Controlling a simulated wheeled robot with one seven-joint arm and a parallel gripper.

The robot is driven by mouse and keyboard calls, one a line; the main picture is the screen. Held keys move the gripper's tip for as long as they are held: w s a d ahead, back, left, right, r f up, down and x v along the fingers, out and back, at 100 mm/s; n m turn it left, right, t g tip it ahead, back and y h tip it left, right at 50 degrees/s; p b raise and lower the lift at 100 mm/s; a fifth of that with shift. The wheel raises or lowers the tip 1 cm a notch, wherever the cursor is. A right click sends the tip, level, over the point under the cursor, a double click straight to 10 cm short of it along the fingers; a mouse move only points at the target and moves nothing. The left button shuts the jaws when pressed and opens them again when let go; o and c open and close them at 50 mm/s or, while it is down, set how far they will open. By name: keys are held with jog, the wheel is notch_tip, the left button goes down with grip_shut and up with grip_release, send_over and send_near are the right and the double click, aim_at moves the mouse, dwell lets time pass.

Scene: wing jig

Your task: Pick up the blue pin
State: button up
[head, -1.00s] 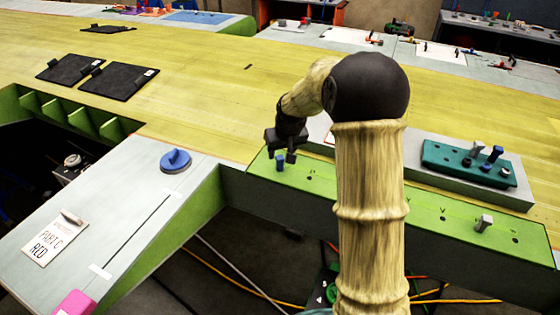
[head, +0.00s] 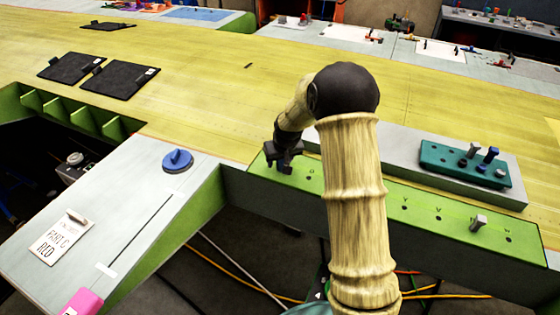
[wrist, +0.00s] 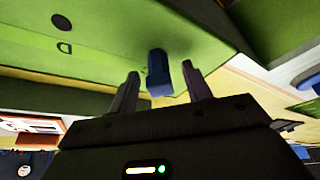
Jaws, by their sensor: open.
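The blue pin (wrist: 157,72) stands on the green rail (head: 360,194), near the rail's left end in the head view. In the wrist view it shows between the two fingers of my gripper (wrist: 161,72). My gripper is open, with one finger on each side of the pin and no clear contact. In the head view my gripper (head: 284,164) is over the rail's left end and hides the pin.
A teal block (head: 438,170) with several pins, one of them blue (head: 489,155), sits on a grey ledge. A grey pin (head: 478,222) stands on the rail's right. A round blue-handled object (head: 177,160) rests on the grey panel (head: 125,215).

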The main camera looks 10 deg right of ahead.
dwell(0.5)
grip_shut()
jog(key=shift+r, duration=0.1)
notch_tip(320, 180, up, 10)
jog(key=b, duration=0.2)
jog(key=shift+b, duration=0.35)
dwell(0.3)
